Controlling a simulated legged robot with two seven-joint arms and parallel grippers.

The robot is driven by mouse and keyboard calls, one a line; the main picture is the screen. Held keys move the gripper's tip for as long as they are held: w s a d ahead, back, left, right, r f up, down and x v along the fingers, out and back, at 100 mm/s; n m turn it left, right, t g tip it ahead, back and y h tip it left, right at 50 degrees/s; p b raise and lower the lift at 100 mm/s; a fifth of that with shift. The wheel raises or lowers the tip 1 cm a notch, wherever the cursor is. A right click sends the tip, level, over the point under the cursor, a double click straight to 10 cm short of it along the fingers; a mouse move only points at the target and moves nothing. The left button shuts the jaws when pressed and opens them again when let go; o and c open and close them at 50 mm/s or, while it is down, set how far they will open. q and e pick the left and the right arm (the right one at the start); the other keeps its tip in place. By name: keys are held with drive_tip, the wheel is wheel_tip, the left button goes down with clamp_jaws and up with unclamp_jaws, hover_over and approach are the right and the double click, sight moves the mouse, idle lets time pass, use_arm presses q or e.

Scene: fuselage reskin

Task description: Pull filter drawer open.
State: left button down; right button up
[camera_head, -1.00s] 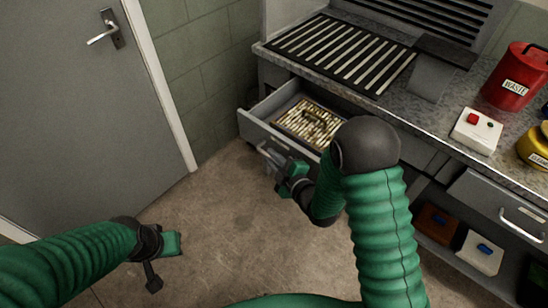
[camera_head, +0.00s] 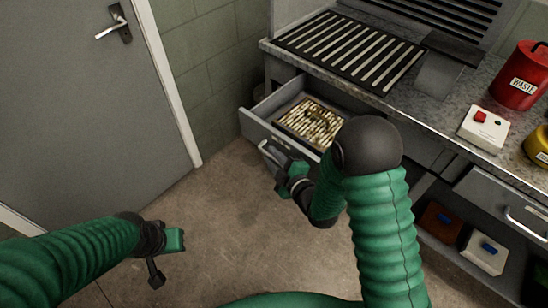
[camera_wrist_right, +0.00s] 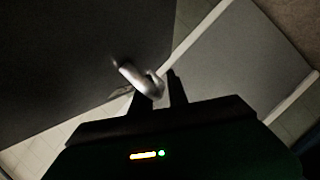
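The filter drawer (camera_head: 270,133) under the counter stands open in the head view, with a pale pleated filter (camera_head: 312,120) lying inside it. My right gripper (camera_head: 275,160) is at the metal handle (camera_head: 264,148) on the drawer's front. In the right wrist view, the handle (camera_wrist_right: 138,78) runs in between the two dark fingers (camera_wrist_right: 160,92), which look closed around it. My right forearm hides the drawer's right end. My left gripper (camera_head: 168,256) hangs over the floor at the lower left, away from the drawer; its finger gap is not clear.
The counter (camera_head: 440,108) carries a slatted grille (camera_head: 345,48), a red waste can (camera_head: 520,80), a white box with a red button (camera_head: 483,129) and a yellow can (camera_head: 538,147). Another drawer (camera_head: 500,195) is at the right. A grey door (camera_head: 80,100) stands left. The floor before the drawer is clear.

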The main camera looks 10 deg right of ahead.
drive_tip(key=p+v, duration=1.2)
drive_tip(key=v, duration=0.4)
drive_tip(key=shift+s, duration=0.35)
drive_tip(key=shift+d, duration=0.1)
